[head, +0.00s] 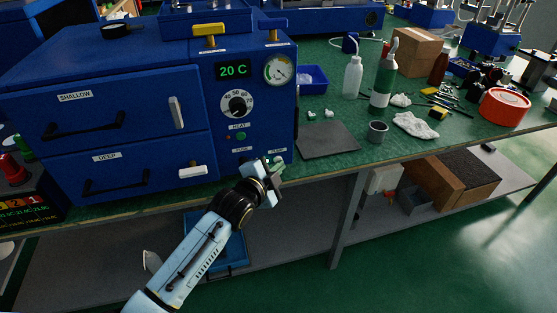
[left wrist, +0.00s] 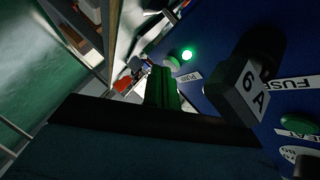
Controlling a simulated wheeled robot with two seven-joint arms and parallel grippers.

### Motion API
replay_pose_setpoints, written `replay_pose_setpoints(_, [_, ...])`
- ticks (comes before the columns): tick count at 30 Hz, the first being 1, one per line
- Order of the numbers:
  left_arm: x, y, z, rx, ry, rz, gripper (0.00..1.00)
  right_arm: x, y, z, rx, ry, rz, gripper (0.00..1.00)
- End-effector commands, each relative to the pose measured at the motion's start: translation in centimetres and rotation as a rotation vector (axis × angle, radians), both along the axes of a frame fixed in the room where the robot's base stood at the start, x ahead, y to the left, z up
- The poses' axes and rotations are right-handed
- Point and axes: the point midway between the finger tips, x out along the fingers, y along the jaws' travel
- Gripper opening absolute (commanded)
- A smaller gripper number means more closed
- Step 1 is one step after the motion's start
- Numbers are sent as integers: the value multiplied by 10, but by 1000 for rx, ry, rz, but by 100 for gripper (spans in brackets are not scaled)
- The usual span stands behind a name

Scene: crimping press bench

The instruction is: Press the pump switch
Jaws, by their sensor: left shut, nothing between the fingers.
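My left gripper (head: 277,165) is shut and empty, held close in front of the panel's lower right, just below the PUMP label. In the left wrist view its dark green fingers (left wrist: 162,88) point at the button. I cannot tell whether they touch it. In the head view my gripper hides most of the switch. My right gripper is not in view.
A fuse block marked 6A (left wrist: 245,90) juts out beside the fingers. The HEAT button (head: 241,136) and dial (head: 237,104) are higher on the panel. A deep drawer handle (head: 192,171) sticks out to the left.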

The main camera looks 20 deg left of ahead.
Motion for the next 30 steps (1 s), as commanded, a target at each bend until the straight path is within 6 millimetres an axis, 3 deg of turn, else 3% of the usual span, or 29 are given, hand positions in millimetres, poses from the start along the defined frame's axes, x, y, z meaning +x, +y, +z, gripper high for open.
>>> replay_pose_setpoints(4, [-5,-3,1,2,3,0,0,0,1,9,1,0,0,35])
replay_pose_setpoints(14, [-7,-5,0,0,2,-1,0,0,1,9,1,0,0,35])
replay_pose_setpoints(30, [-49,-33,1,-2,2,-1,0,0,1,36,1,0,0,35])
